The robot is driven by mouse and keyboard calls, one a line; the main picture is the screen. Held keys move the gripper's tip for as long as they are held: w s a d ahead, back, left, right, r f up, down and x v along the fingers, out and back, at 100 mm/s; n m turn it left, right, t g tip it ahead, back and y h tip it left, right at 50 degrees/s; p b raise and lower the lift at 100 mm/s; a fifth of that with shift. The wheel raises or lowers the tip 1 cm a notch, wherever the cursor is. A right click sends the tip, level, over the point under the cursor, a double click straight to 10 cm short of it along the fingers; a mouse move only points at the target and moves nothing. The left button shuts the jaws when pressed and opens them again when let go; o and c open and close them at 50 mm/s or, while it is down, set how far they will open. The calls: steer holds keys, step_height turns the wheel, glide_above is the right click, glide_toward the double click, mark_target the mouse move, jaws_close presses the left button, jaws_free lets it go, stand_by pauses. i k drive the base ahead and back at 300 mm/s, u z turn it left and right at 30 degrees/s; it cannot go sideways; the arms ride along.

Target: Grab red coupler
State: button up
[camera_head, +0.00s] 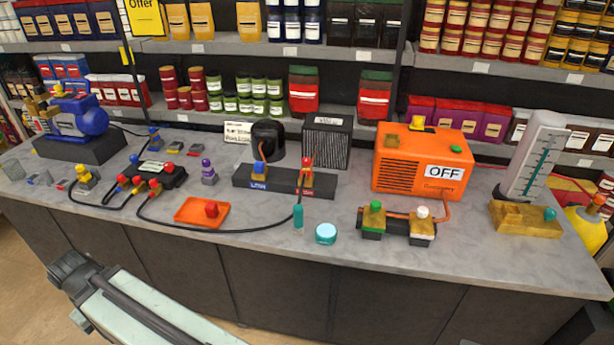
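A small red piece (211,209) sits on a shallow orange tray (186,210) near the front edge of the counter, left of the middle. A red-topped fitting (306,172) stands at the right end of a dark two-place block, with a black hose running down from it. I cannot tell for sure which of these red parts is the coupler. A pale green part of my own body with a dark end shows at the lower left, in front of the counter. I see no gripper fingers.
A blue-topped fitting (259,172) shares the dark block (283,182). Black hoses with red and yellow fittings lie left of the tray. A teal cylinder (298,219) and round tin (325,233) stand to its right. An orange machine (422,160) reads OFF. Shelves of jars stand behind.

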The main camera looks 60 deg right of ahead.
mark_target(308, 171)
steer(key=z, duration=0.1)
steer(key=i, duration=1)
steer(key=u, duration=0.05)
